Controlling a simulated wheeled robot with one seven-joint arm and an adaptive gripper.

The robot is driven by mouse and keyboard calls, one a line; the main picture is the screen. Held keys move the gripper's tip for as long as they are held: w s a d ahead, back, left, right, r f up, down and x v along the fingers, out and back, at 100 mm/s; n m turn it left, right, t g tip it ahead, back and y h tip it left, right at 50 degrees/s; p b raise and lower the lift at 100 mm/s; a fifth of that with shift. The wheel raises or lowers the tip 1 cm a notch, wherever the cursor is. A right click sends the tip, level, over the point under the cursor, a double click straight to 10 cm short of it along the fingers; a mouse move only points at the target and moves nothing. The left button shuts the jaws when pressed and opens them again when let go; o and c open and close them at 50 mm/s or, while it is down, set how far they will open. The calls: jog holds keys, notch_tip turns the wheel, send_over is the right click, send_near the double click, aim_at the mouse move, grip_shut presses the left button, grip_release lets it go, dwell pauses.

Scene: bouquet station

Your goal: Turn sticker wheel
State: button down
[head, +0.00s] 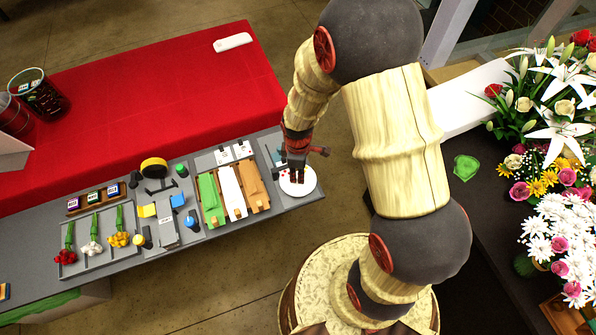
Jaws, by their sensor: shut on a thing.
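The sticker wheel (306,187), a white round disc, lies at the right end of the grey work strip. My gripper (296,178) points down over it, with its dark fingers shut on the wheel near its middle. The fingers and wrist cover the wheel's upper centre. The exact part of the wheel between the fingertips is too small to make out.
Left of the wheel, a wooden rack (235,216) holds green, white and tan rolls or sheets. A tray (97,262) of red, white and yellow flowers stands further left. A red-covered table (150,105) lies behind. Bouquets (560,130) crowd the right.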

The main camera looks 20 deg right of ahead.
dwell(0.3)
jog(key=c, duration=1.6)
grip_release()
notch_tip(320, 180, up, 12)
jog(key=shift+s+a, duration=0.1)
jog(key=shift+s, duration=0.05)
